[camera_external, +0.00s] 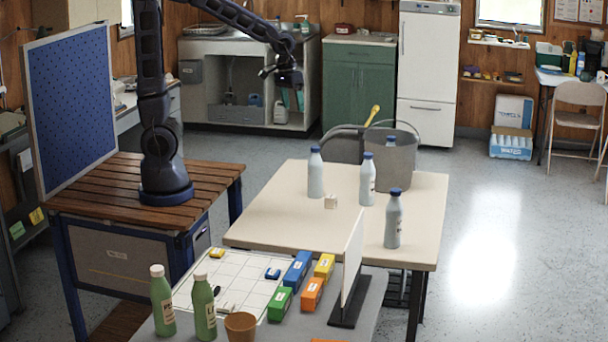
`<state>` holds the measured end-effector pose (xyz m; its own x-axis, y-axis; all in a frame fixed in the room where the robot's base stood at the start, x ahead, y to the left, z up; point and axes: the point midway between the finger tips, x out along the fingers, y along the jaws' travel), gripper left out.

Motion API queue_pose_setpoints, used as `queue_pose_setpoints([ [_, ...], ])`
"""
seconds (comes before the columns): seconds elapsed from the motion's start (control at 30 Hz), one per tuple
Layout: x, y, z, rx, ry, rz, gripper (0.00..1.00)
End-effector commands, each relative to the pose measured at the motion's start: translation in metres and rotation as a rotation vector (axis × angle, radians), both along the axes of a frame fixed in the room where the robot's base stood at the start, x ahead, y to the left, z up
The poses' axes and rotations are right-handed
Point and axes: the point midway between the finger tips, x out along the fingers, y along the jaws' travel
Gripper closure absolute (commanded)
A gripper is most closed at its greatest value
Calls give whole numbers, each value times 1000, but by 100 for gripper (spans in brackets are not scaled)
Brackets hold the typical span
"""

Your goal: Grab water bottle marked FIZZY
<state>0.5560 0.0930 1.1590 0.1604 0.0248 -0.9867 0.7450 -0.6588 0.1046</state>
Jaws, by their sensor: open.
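Several pale grey bottles with blue caps are around the beige table (270,226). One bottle (316,176) stands at its left, one (367,186) stands in the middle, and one (393,224) stands nearer the front right. Another blue-capped bottle top (391,141) shows at the mouth of a grey metal bucket (398,168); its lower part is hidden. The bottle labels are too small to read, so I cannot tell which is marked FIZZY. My gripper (283,80) is open and empty, raised in the air, and appears above and left of the bottles in the picture.
A white upright panel (352,258) on a dark foot stands in front of the table. Green bottles (163,302), a clay pot (241,327) and coloured boxes (297,270) sit at the front.

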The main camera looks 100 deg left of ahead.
Motion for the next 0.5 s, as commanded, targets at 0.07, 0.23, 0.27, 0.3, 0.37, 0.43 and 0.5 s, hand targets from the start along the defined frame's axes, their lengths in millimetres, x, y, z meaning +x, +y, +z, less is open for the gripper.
queue_pose_setpoints([
  [0.07, 10, 22, -15, -13, 23, 72, 28],
  [0.23, 26, 68, -46, -34, 62, 223, 28],
  [0.27, 28, 76, -52, -38, 69, 250, 28],
  [0.3, 31, 87, -61, -43, 79, 284, 28],
  [0.37, 34, 103, -73, -49, 92, 338, 28],
  [0.43, 36, 122, -88, -56, 108, 397, 28],
  [0.5, 38, 138, -102, -61, 121, 450, 28],
])
